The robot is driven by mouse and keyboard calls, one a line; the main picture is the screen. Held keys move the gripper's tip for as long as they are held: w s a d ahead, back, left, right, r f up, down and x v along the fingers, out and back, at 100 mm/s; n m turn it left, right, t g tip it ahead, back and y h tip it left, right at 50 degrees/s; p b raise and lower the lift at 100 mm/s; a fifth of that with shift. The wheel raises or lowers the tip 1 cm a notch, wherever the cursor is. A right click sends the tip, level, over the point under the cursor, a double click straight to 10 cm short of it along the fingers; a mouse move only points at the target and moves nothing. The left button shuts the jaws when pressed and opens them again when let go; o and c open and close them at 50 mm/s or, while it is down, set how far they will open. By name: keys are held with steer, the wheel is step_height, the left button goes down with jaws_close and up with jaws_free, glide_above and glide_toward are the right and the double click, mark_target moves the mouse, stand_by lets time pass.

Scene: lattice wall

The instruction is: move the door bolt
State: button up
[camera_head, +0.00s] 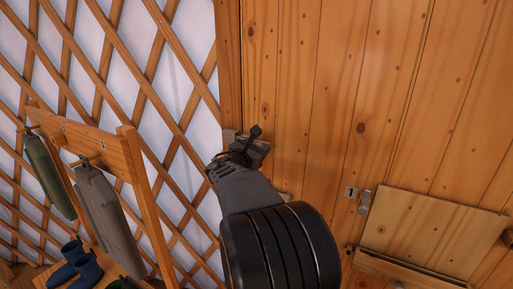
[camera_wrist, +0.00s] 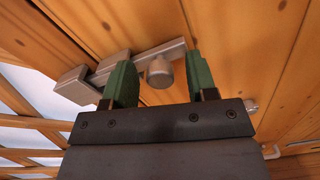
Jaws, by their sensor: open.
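The door bolt is a grey metal bar with a round knob, on the wooden door near its left edge. In the wrist view the bolt (camera_wrist: 172,50) runs from upper right to lower left, toward grey metal blocks (camera_wrist: 78,88) by the door's edge. Its knob (camera_wrist: 160,73) sticks out toward me. My gripper (camera_wrist: 160,80) is open, with one green finger on each side of the knob and visible gaps to it. In the head view the bolt (camera_head: 262,144) is partly hidden behind my gripper (camera_head: 247,146).
The wooden door (camera_head: 340,90) fills the right. A latch (camera_head: 363,200) and a pale wooden panel (camera_head: 430,232) are on it, lower right. A lattice wall (camera_head: 150,90) stands left, with a wooden rack (camera_head: 95,150) holding hanging garments and blue boots (camera_head: 78,262) below.

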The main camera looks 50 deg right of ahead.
steer(key=shift+c, duration=0.2)
jaws_close()
stand_by(0.3)
steer(key=s+b, duration=0.1)
steer(key=s, duration=0.1)
steer(key=s+d+b, duration=0.1)
steer(key=s, duration=0.1)
steer(key=shift+s, duration=0.4)
steer(key=shift+w, duration=0.1)
steer(key=shift+c, duration=2.1)
jaws_free()
steer(key=o, duration=0.5)
steer(key=shift+s+d, duration=0.1)
steer(key=shift+s, duration=0.1)
steer(key=shift+c, duration=0.2)
steer(key=shift+w, duration=0.1)
